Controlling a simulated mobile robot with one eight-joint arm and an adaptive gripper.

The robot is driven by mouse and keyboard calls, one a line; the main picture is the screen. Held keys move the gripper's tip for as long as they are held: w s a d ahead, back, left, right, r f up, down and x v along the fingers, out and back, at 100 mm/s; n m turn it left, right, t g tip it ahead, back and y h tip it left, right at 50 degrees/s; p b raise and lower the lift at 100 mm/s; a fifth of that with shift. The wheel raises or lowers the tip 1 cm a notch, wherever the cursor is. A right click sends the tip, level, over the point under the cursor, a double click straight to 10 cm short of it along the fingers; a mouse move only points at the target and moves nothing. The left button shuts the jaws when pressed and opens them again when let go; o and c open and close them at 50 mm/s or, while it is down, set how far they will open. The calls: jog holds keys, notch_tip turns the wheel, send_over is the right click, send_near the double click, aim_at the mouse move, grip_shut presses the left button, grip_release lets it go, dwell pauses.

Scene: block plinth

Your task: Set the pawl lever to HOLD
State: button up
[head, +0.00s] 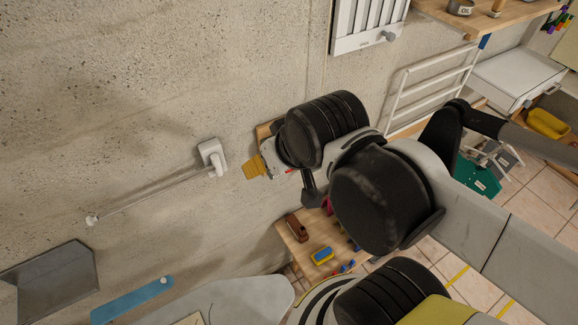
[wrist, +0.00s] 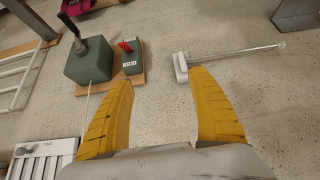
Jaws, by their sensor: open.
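In the wrist view a small green block (wrist: 133,68) stands on a wooden board (wrist: 110,82) on the wall. A short red lever (wrist: 126,46) sits on it, with a small white label I cannot read. Beside it on the board is a larger green block (wrist: 88,65) with a dark handle (wrist: 70,25). My gripper (wrist: 160,82) is open and empty, its yellow fingers apart; the left fingertip appears just below the small block. In the head view my gripper (head: 253,167) is near the wall, and my arm hides most of the board.
A white wall fixture with a long thin rod (wrist: 235,51) is right of the blocks. A white slatted panel (wrist: 45,152) is at lower left and a white rail rack (wrist: 25,70) at left. A low table (head: 300,250) holds small items. Bare wall lies between.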

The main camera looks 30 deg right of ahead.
jog(key=shift+w+f, duration=0.1)
jog(key=c, duration=0.6)
jog(key=w+b, duration=0.1)
jog(key=w+d+f+b, duration=0.1)
jog(key=shift+d+g+b, duration=0.15)
jog(key=shift+g+b, duration=0.15)
grip_shut()
jog(key=w+d+f+g+b, duration=0.2)
jog(key=w+d+f+b, duration=0.6)
jog(key=w+d, duration=0.3)
jog(key=shift+d+f+b, duration=0.15)
jog(key=shift+f+b, duration=0.1)
jog(key=shift+b, duration=0.55)
jog(key=shift+s, duration=0.1)
